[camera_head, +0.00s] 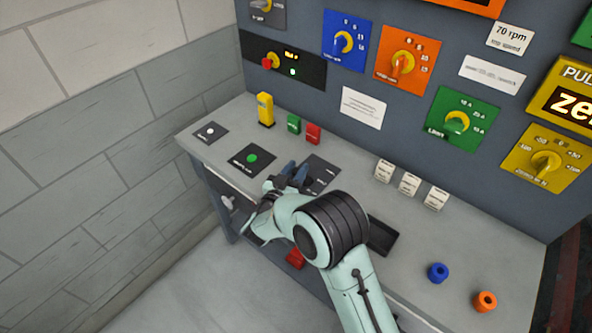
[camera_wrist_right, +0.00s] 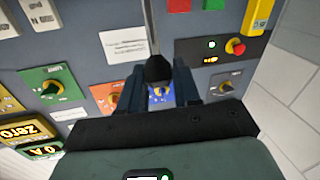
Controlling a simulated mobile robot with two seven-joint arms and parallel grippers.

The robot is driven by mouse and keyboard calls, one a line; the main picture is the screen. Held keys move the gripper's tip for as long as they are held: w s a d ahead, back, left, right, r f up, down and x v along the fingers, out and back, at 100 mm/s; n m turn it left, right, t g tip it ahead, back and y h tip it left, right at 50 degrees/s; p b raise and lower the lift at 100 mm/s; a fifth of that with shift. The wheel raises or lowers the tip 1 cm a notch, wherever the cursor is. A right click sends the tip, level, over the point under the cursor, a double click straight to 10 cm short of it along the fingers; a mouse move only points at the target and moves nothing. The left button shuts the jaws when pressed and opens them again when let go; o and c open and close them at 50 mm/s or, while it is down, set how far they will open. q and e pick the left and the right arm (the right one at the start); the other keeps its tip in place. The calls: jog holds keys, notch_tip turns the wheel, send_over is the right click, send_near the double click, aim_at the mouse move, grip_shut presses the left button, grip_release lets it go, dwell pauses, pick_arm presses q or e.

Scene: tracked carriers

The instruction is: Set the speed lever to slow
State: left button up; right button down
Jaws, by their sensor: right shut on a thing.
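My right gripper (camera_head: 292,175) reaches over the desk from the front, at the dark lever plate (camera_head: 324,170) with pale labels, too small to read. In the right wrist view my right gripper (camera_wrist_right: 159,80) has its two dark fingers on either side of a black rounded knob (camera_wrist_right: 158,68), which looks like the lever's top, and is shut on it. In the head view the lever itself is hidden by the gripper, so its setting cannot be told. My left gripper is in neither view.
A plate with a green button (camera_head: 252,158) lies left of the gripper. A yellow block (camera_head: 265,110), green block (camera_head: 294,124) and red block (camera_head: 314,133) stand behind. White blocks (camera_head: 409,184) stand to the right. The upright panel holds several dials, including a blue one (camera_head: 345,42).

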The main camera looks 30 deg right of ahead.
jog(key=d+y+p, duration=0.1)
jog(key=p, duration=0.1)
jog(key=w+d+r+g+y+p, duration=0.1)
jog(key=p, duration=0.1)
jog(key=shift+r+m, duration=0.3)
jog(key=shift+w+d+g, duration=0.1)
jog(key=shift+d+g, duration=0.2)
jog(key=shift+d, duration=0.05)
jog(key=shift+w+d, duration=0.1)
jog(key=shift+d, duration=0.15)
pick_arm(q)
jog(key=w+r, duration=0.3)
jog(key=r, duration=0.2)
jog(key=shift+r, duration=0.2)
pick_arm(e)
jog(key=shift+d+f, duration=0.1)
jog(key=shift+f, duration=0.05)
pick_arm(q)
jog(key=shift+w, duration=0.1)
pick_arm(e)
jog(key=c, duration=0.9)
grip_release()
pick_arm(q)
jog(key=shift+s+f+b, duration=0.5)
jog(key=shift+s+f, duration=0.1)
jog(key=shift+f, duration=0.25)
pick_arm(e)
jog(key=v, duration=1.3)
